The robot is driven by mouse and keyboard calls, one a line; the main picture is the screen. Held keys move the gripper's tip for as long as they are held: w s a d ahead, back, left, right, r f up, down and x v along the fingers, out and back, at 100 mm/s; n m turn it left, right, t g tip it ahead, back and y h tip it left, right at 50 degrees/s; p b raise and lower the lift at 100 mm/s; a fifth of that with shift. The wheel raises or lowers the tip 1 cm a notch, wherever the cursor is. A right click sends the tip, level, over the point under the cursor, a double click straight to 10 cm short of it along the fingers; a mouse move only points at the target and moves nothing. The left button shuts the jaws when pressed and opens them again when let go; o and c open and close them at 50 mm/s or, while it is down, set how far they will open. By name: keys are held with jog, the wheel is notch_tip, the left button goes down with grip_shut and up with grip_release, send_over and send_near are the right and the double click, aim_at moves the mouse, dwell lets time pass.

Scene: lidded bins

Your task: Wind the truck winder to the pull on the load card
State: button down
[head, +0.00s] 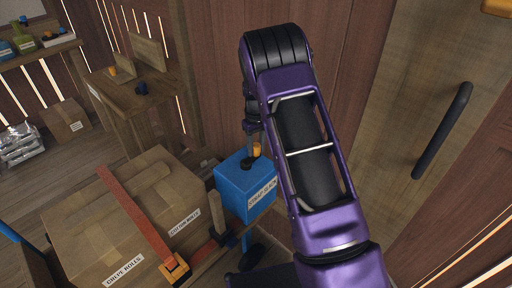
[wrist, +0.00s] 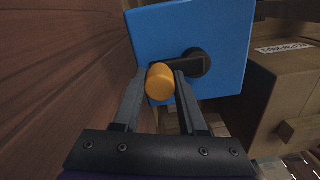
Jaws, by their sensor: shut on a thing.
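The winder is a blue box (head: 245,187) with a label on its front, whose small lettering I cannot read surely. In the wrist view its blue face (wrist: 165,25) carries a dark hub (wrist: 199,62) with a short dark crank arm pointing left to an orange knob (wrist: 160,82). My gripper (wrist: 159,90) has its two fingers closed around this knob. In the head view the orange knob (head: 257,149) shows above the box, beside my gripper (head: 254,140), which my purple arm partly hides. I cannot make out a load card or its pull mark.
A large cardboard box (head: 80,235) stands left of the winder, with a red strap (head: 135,215) across it ending in an orange buckle (head: 175,268). A wooden wall (wrist: 60,80) runs close beside my gripper. A door with a dark handle (head: 443,130) is at right. Wooden tables stand behind.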

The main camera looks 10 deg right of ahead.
aim_at(258, 173)
jog(key=s+m, duration=0.1)
jog(key=m, duration=0.3)
jog(key=shift+s+d+p, duration=0.35)
jog(key=shift+s+d, duration=0.05)
jog(key=s+m, duration=0.1)
jog(key=m, duration=0.1)
jog(key=s+m+p, duration=0.1)
jog(key=m, duration=0.1)
jog(key=shift+m, duration=0.4)
jog(key=m, duration=0.1)
jog(key=s+m, duration=0.1)
jog(key=m, duration=0.1)
jog(key=shift+s+a+r+m+p, duration=0.1)
jog(key=shift+s+a+m+p, duration=0.1)
jog(key=shift+m+p, duration=0.15)
jog(key=shift+s+a+m+p, duration=0.3)
jog(key=shift+s+m+p, duration=0.05)
jog(key=shift+m, duration=0.75)
jog(key=shift+s+a+m+p, duration=0.3)
jog(key=shift+s+m+p, duration=0.05)
jog(key=shift+m, duration=0.7)
jog(key=shift+c, duration=2.3)
grip_release()
